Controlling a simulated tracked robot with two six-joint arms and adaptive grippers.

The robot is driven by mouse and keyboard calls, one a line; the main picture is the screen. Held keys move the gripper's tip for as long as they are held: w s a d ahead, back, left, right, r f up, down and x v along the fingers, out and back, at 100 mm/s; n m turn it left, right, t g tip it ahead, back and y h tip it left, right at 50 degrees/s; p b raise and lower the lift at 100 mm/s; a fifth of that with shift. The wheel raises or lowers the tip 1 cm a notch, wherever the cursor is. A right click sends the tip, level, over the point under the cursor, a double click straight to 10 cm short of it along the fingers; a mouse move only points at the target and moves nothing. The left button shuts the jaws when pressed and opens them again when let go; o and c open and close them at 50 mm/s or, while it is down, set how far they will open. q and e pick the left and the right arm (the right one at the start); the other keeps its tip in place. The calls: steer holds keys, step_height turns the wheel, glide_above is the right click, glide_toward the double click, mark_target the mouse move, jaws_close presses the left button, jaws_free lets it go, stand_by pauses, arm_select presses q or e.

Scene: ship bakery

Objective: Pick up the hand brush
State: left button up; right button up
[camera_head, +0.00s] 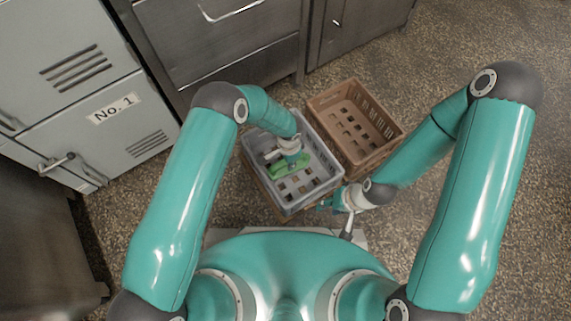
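A green object that looks like the hand brush (284,170) lies in the grey crate (296,208), partly covered from above. My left gripper (287,158) reaches down into the crate right at the green object. Its fingers are too small and too covered to tell whether they are open or shut, or whether they grip it. My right gripper (338,204) is outside the crate, by its near right corner. Its fingers are small in view, and I cannot tell whether they are open or shut.
A brown crate (378,159) stands on the speckled floor, close to the right of the grey crate, and looks empty. A grey locker marked No. 1 (85,135) is at the left. Metal cabinets (235,45) stand behind. Open floor (440,60) lies at the upper right.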

arm_select(q)
jaws_close()
steer(key=shift+r, duration=0.15)
step_height(320, 180, up, 20)
steer(key=p, duration=0.6)
steer(key=shift+p, duration=0.4)
